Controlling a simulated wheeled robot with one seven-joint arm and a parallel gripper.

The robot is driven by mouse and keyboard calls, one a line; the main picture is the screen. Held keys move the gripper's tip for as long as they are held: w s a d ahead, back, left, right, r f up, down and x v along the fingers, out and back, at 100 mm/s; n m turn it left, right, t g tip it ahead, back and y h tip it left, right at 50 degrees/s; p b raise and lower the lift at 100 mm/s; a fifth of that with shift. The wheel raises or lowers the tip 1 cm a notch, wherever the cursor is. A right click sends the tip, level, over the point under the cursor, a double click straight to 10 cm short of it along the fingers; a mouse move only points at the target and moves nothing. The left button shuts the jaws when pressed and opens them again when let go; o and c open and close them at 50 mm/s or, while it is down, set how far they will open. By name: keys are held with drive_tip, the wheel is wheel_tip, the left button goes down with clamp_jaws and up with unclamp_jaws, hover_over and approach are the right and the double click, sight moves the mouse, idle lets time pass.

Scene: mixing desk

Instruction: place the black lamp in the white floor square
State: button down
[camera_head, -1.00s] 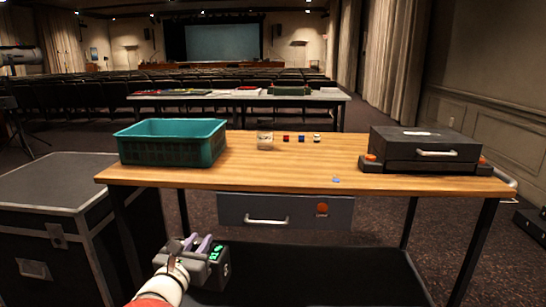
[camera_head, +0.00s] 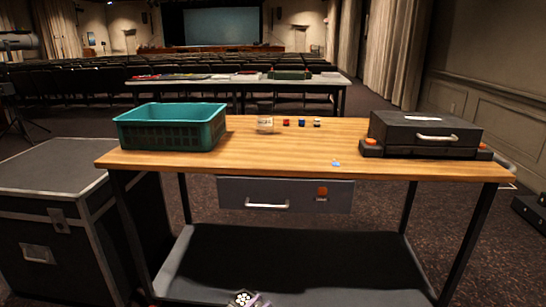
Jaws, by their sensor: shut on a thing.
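My gripper (camera_head: 245,298) shows only as a small piece with purple fingers at the bottom edge, in front of the desk's lower shelf. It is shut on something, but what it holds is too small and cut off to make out. I cannot pick out the black lamp with certainty. No white floor square shows.
The wooden desk (camera_head: 290,170) carries a teal basket (camera_head: 170,133), a clear jar (camera_head: 265,125), small coloured blocks (camera_head: 301,123) and a black case (camera_head: 420,140). A grey drawer (camera_head: 285,194) hangs below, above a dark lower shelf (camera_head: 300,260). A black trunk (camera_head: 50,225) stands left.

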drive_tip(key=d+f+m+g+h, duration=0.3)
drive_tip(key=d+f+h, duration=0.1)
drive_tip(key=d, duration=0.9)
drive_tip(key=d+r, duration=0.5)
drive_tip(key=d, duration=0.1)
drive_tip(key=shift+w+d+y, duration=0.15)
drive_tip(key=shift+d+y, duration=0.05)
drive_tip(key=shift+y, duration=0.2)
drive_tip(key=shift+d, duration=0.1)
